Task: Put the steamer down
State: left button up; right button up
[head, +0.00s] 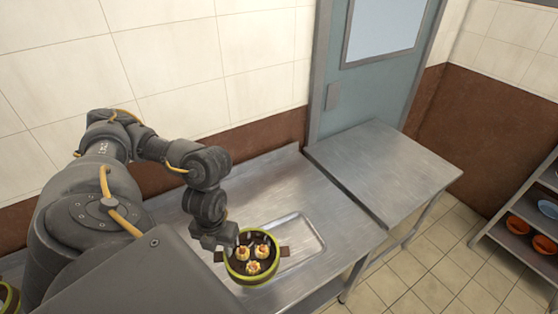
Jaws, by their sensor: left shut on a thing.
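The steamer (253,281) is a round, dark basket with a yellow-green rim and brown side tabs. It holds 3 small pale dumplings with red and yellow tops. My left gripper (240,240) reaches down to its far edge and is shut on it. The steamer overlaps the left part of a shallow metal tray (316,246) on the steel counter (335,205). I cannot tell whether it touches the tray or hangs above it. My right gripper is not in view.
A second steel table (385,165) adjoins the counter on the right and is bare. A shelf (495,240) with orange and blue dishes stands at far right. Another green-rimmed round thing (8,298) shows at the lower left edge. A tiled wall runs behind.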

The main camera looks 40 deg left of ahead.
aim_at(243, 230)
pick_arm(q)
jog(key=w+f, duration=0.1)
jog(key=w, duration=0.2)
jog(key=w+a+f+b, duration=0.1)
jog(key=w+f, duration=0.1)
jog(key=w, duration=0.1)
jog(key=w+f, duration=0.1)
jog(key=w, duration=0.2)
jog(key=shift+w+a+f, duration=0.15)
jog(key=shift+a, duration=0.2)
jog(key=w+f, duration=0.1)
jog(key=f, duration=0.1)
jog(key=w+f, duration=0.2)
jog(key=f, duration=0.1)
jog(key=w+a+f, duration=0.1)
jog(key=f, duration=0.2)
jog(key=shift+w+f+b, duration=0.1)
jog(key=shift+w+b, duration=0.15)
jog(key=shift+b, duration=0.1)
jog(key=shift+f, duration=0.25)
